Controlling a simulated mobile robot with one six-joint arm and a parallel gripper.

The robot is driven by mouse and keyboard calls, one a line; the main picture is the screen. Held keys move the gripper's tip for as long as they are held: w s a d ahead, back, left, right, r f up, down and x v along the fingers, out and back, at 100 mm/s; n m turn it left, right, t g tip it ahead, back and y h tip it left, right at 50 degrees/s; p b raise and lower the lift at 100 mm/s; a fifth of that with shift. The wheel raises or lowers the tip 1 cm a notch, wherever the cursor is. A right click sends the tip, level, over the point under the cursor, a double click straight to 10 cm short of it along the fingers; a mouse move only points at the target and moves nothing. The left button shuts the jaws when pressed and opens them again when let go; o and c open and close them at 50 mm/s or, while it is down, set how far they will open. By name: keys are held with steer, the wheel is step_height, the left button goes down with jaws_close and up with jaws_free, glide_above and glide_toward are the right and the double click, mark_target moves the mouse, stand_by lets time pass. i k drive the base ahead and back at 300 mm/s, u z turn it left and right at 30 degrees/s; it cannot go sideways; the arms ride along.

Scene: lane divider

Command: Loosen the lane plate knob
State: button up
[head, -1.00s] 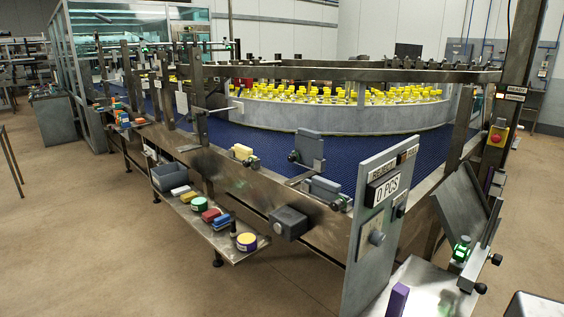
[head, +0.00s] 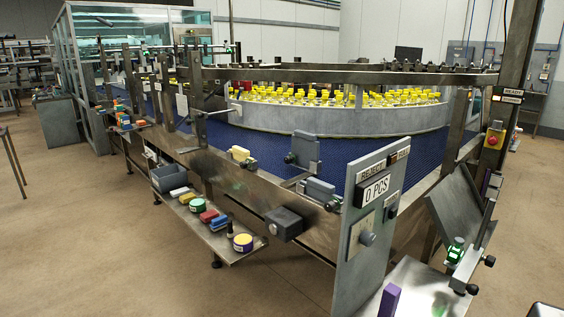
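Two small grey plates stand on brackets at the near side of the blue conveyor (head: 240,146). The farther plate (head: 306,148) is upright and has a dark knob (head: 290,158) at its left. The nearer plate (head: 319,188) sits lower, with a dark knob (head: 333,206) at its right end. I cannot tell which of them is the lane plate, nor how tight either knob is. My gripper and arm are not in view.
A grey panel (head: 352,262) with a "0 PCS" sign stands in front at the right. A steel shelf (head: 215,237) with several coloured tins and blocks juts out below the rail. A purple block (head: 389,301) is at the bottom. Open floor (head: 90,250) lies at the left.

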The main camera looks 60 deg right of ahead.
mark_target(288, 160)
steer(key=z, duration=0.1)
steer(key=i, duration=0.9)
steer(key=u, duration=0.1)
